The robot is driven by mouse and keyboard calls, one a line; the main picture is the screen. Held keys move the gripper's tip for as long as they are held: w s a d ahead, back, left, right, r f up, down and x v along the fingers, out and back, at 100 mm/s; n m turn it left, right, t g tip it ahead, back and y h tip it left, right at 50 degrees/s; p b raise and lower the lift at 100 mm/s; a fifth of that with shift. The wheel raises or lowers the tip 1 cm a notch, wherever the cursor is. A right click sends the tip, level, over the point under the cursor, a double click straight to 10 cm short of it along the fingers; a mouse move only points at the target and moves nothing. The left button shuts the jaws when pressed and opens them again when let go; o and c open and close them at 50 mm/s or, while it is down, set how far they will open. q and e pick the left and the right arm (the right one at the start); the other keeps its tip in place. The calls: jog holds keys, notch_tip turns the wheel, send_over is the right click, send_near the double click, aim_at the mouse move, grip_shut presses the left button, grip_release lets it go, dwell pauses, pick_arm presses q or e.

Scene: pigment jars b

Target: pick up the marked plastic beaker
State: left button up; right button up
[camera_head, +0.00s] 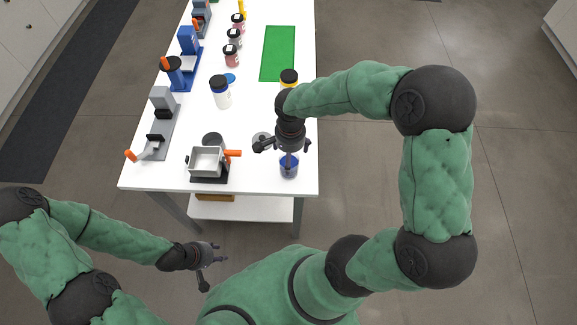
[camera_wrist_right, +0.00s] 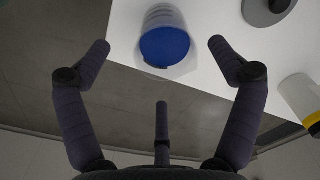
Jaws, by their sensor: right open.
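A small clear plastic beaker with blue inside (camera_head: 289,168) stands near the front right corner of the white table (camera_head: 262,180). In the right wrist view the beaker (camera_wrist_right: 165,42) shows from above, between and beyond my fingertips, apart from both. I cannot make out a separate mark on it. My right gripper (camera_head: 284,149) is open and points down above the beaker, covering part of it in the head view; its spread fingers also show in the right wrist view (camera_wrist_right: 158,46). My left gripper (camera_head: 213,272) is off the table's front, empty, with its fingers apart.
A grey square pan with an orange handle (camera_head: 206,161) stands left of the beaker. A white jar with blue label (camera_head: 220,92), a yellow-banded jar (camera_head: 289,76), several small devices and a green mat (camera_head: 278,53) lie farther back.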

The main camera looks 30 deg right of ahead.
jog(key=f, duration=0.1)
jog(key=f+b, duration=0.1)
jog(key=f, duration=0.1)
jog(key=f+b, duration=0.1)
jog(key=f, duration=0.1)
jog(key=shift+w+f, duration=0.15)
jog(key=shift+w, duration=0.15)
jog(key=c, duration=1.4)
